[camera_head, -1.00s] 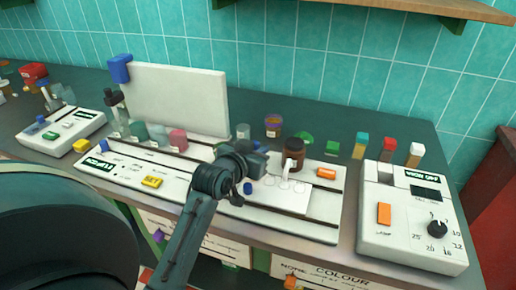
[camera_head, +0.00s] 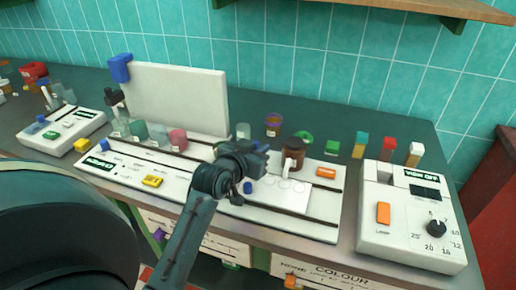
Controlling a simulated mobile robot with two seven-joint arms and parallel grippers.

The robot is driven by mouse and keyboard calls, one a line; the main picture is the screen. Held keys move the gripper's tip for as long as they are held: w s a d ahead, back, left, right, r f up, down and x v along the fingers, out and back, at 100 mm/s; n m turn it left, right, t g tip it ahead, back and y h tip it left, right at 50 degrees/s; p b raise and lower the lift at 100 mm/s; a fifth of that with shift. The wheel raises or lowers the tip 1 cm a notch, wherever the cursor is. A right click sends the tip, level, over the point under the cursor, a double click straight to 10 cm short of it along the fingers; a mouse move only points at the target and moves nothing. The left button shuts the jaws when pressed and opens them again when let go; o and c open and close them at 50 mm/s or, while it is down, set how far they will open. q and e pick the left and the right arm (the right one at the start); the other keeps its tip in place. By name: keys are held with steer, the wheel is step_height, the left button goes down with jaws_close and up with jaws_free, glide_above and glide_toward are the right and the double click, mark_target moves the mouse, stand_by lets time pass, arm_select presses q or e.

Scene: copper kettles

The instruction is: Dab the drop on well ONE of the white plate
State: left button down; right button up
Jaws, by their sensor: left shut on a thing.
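The white plate (camera_head: 296,204) lies flat on the pale bench device in the middle, with round wells marked on its top near its back edge. I cannot read which well is ONE, and no drop can be made out. My left gripper (camera_head: 264,159) is just behind and left of the plate, above it. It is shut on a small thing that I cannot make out. A brown bottle (camera_head: 294,145) stands behind the plate, with a pale upright shape (camera_head: 291,161) in front of it. My right gripper is not in view.
A blue knob (camera_head: 248,188) sits left of the plate and an orange block (camera_head: 326,173) right of it. A white box with a dial (camera_head: 411,220) stands at right. A white upright panel (camera_head: 175,98) stands behind left. Colored blocks line the back.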

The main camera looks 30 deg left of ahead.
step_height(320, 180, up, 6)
steer(key=p, duration=0.5)
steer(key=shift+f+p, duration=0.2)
steer(key=shift+p, duration=0.15)
stand_by(0.4)
